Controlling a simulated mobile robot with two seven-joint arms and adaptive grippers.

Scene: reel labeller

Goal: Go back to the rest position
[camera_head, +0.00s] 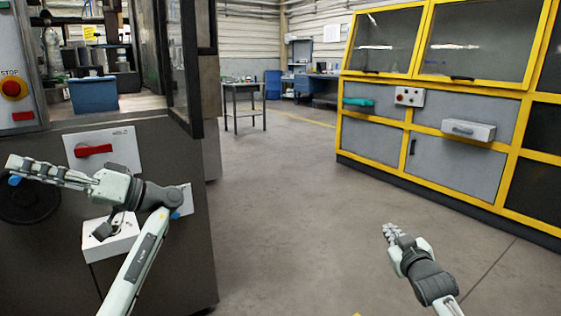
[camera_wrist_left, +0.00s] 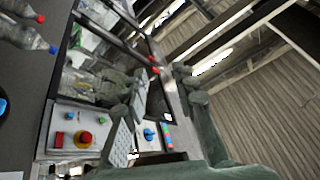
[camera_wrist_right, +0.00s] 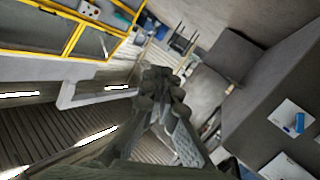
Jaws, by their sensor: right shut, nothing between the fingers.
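My left gripper (camera_head: 14,168) is at the left edge of the head view, in front of the dark machine, its fingers pointing left. In the left wrist view its fingers (camera_wrist_left: 160,82) stand apart with background showing between them, and I see nothing held. My right gripper (camera_head: 391,231) is low at right of centre in the head view, over open floor and pointing up the picture. In the right wrist view its fingers (camera_wrist_right: 160,78) come together, shut and empty.
The dark machine (camera_head: 190,262) with a red handle (camera_head: 94,151) and a white box (camera_head: 112,238) is close to my left arm. A yellow-framed cabinet (camera_head: 455,168) stands at right. A small table (camera_head: 243,86) is farther back. The floor (camera_head: 285,200) between is clear.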

